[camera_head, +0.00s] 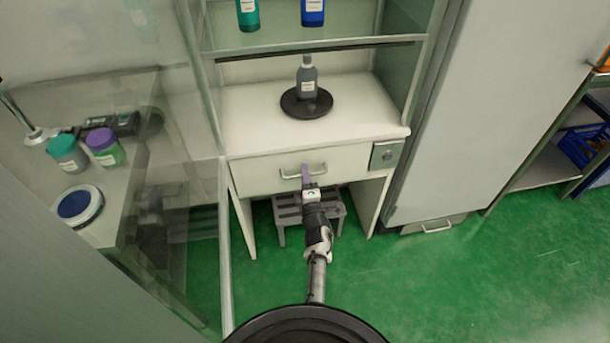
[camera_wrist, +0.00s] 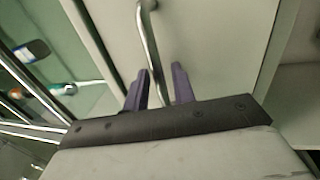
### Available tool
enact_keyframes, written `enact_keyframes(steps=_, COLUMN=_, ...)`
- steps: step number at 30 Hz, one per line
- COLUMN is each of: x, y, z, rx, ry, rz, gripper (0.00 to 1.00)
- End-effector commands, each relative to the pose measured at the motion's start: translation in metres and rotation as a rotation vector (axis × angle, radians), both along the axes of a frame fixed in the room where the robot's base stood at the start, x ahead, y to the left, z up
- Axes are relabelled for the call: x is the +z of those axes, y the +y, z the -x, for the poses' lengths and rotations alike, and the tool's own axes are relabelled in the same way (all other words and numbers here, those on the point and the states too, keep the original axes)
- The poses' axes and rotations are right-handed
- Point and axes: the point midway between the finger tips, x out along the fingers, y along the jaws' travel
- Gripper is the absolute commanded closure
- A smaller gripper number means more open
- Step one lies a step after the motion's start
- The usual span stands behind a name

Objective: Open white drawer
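The white drawer (camera_head: 258,175) sits under the white bench top in the head view and looks closed. Its metal bar handle (camera_head: 318,172) is on the front; in the wrist view the handle (camera_wrist: 152,50) runs down between the fingers. In the wrist view my gripper's two purple fingers (camera_wrist: 162,84) stand apart, one on each side of the handle. A gap shows beside the handle, at least on the right finger's side. The drawer front (camera_wrist: 215,50) fills the wrist view's middle.
A grey bottle (camera_head: 307,78) stands on a black round plate (camera_head: 291,106) on the bench. A grey step stool (camera_head: 335,212) is under the drawer. A glass panel (camera_head: 215,200) stands left of the bench. Green floor (camera_head: 480,270) is free at right.

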Motion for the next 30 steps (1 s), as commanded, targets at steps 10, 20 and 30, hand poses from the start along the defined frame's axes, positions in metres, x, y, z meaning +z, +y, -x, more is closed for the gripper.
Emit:
enact_keyframes(steps=10, x=-0.0003, y=0.0, z=-0.0003, rx=0.0, ry=0.001, rz=-0.001, gripper=0.87)
enact_keyframes(steps=20, x=-0.0001, y=-0.0001, z=-0.0001, rx=-0.001, ry=0.0, rz=-0.001, gripper=1.0)
enact_keyframes(steps=30, x=-0.0012, y=-0.0008, z=0.0029, rx=-0.001, ry=0.002, rz=-0.002, gripper=1.0)
